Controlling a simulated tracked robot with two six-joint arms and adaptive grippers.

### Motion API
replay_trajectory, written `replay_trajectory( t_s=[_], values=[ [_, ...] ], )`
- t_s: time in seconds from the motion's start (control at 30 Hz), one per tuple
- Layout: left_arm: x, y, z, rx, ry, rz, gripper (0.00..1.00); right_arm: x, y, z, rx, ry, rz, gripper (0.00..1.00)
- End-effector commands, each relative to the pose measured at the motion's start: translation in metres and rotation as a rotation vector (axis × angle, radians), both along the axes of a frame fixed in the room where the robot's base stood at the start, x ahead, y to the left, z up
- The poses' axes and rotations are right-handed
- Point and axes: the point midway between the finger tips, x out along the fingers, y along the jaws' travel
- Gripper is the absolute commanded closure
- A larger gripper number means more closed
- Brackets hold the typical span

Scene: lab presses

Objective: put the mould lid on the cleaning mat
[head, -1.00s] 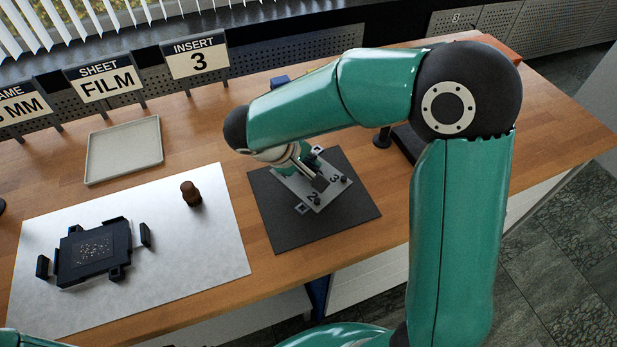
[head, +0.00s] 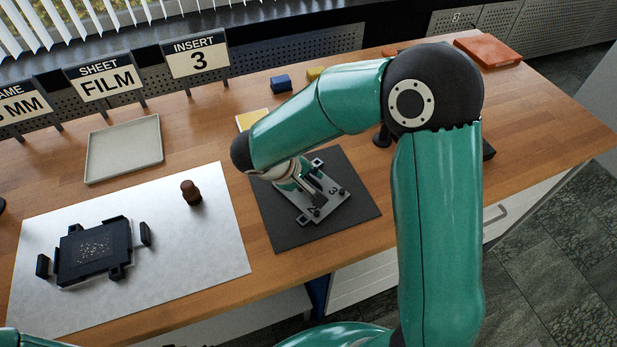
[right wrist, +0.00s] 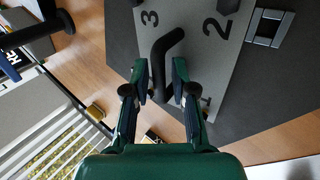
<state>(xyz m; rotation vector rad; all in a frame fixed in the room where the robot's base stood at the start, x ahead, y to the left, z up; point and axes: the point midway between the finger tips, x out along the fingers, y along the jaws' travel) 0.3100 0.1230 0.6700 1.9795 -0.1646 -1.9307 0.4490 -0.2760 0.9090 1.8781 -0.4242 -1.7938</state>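The mould lid (head: 336,200) is a grey plate marked 2 and 3. It appears to lie flat on the dark grey cleaning mat (head: 352,222). In the right wrist view the lid (right wrist: 195,50) has a bent black handle (right wrist: 160,62), and the mat (right wrist: 275,95) shows around it. My right gripper (head: 314,198) is over the lid; part of the lid is hidden behind it. In the right wrist view my right gripper (right wrist: 163,85) has its fingers apart on both sides of the handle, with a gap visible. My left gripper is out of view.
A white sheet (head: 205,260) at the left bears a black mould frame (head: 92,250) and a brown knob-topped piece (head: 190,192). An empty grey tray (head: 124,148) lies behind it. Blue (head: 281,83) and yellow (head: 250,119) pieces and an orange slab (head: 487,50) stand farther back.

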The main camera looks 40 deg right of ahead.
Motion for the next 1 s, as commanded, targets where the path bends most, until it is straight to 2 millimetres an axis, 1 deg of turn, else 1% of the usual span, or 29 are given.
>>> replay_trajectory(
  t_s=[0.3,0.4,0.47,0.57,0.9,1.0],
  values=[
    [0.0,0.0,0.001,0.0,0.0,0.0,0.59,0.0,0.0,0.0,0.0,0.001,0.001,0.64],
    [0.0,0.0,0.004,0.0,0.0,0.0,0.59,0.0,0.001,0.003,0.0,0.001,0.001,0.64],
    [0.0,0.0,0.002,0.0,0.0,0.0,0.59,0.001,0.004,0.006,0.0,-0.003,0.002,0.64],
    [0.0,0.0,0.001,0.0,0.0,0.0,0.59,0.0,0.011,0.017,0.0,-0.006,0.002,0.64],
    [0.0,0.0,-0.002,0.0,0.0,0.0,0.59,-0.006,0.049,0.074,0.001,-0.006,0.004,0.64],
    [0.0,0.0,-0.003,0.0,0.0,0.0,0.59,-0.007,0.057,0.087,0.001,-0.005,0.003,0.64]
  ],
)
